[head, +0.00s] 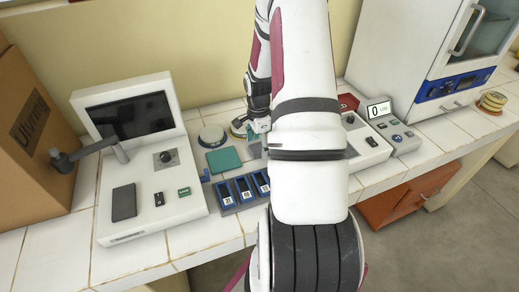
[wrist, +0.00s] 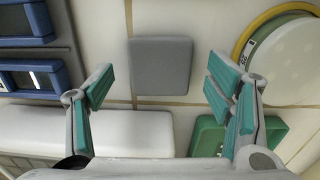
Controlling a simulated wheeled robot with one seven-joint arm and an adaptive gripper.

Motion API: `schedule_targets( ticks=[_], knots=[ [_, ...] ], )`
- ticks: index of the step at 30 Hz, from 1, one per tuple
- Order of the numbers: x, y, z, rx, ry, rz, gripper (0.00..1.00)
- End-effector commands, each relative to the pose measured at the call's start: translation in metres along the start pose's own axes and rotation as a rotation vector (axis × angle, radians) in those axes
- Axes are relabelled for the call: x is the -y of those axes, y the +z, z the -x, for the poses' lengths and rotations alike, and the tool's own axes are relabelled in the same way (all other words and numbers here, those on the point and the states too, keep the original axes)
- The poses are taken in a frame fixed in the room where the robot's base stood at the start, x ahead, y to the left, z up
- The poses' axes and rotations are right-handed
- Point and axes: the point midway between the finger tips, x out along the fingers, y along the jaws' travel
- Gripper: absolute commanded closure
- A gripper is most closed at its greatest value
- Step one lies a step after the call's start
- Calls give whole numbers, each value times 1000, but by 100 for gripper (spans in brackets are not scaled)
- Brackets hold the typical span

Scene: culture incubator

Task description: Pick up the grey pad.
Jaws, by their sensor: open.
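The grey pad (wrist: 160,65) is a flat rounded square lying on the white tiles. In the wrist view it sits at the upper middle, between the two teal-lined fingers of my gripper (wrist: 162,82) as seen from above. My gripper is open and holds nothing. How high the fingers are above the pad is hard to tell. In the head view my gripper (head: 258,127) is partly hidden by my arm, and I cannot make out the grey pad clearly there.
A green pad (head: 223,160) lies left of my arm, beside blue bins (head: 243,189). A round yellow-rimmed dish (wrist: 293,60) lies right of the grey pad in the wrist view. A monitor device (head: 135,125) stands left; a white cabinet (head: 425,50) stands right.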

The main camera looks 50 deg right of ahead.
Motion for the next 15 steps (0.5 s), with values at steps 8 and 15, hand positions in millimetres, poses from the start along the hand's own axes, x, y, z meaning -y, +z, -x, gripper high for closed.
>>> schedule_targets(
  ticks=[8,15],
  knots=[
    [0,0,-6,0,-1,0,27],
    [0,0,-6,0,-1,0,66]
  ],
)
